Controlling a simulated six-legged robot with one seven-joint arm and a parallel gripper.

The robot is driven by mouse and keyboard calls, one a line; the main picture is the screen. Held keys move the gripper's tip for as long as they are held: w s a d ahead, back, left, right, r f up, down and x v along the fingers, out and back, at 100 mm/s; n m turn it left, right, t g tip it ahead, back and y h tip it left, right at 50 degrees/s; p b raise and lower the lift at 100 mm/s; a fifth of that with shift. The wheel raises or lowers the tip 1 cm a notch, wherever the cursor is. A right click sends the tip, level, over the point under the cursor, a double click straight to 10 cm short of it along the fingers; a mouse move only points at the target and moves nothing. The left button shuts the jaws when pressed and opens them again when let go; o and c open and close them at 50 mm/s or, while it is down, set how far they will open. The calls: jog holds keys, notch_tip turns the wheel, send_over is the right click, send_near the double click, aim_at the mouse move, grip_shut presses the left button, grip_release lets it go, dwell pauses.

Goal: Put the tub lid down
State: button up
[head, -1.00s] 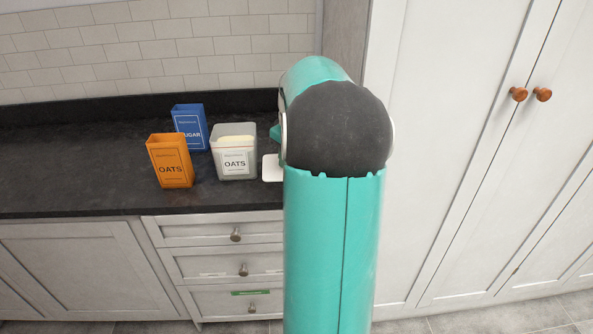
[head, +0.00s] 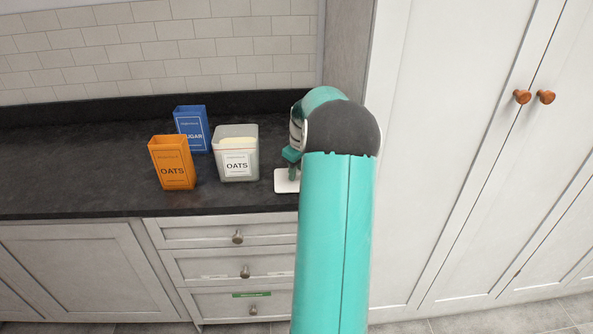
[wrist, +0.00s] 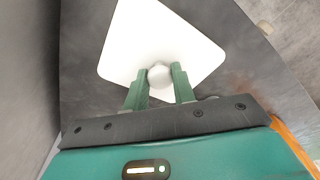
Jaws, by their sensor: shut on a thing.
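The tub lid (head: 285,182) is a white square plate, low at the counter's right end in the head view, partly hidden behind my arm. My gripper (wrist: 160,80) is shut on the knob, one green finger on each side. In the head view my gripper (head: 293,167) shows just above the lid. I cannot tell for sure whether the lid touches the counter. The open tub (head: 237,153), labelled OATS, stands left of the lid with pale contents.
An orange OATS box (head: 172,163) and a blue SUGAR box (head: 191,129) stand left of the tub. The dark counter (head: 70,170) is clear at far left. A tall white cabinet (head: 440,150) rises to the right of my arm. Drawers lie below the counter.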

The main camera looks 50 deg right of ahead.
jog(key=o, duration=1)
jog(key=shift+f, duration=0.15)
jog(key=shift+c, duration=0.2)
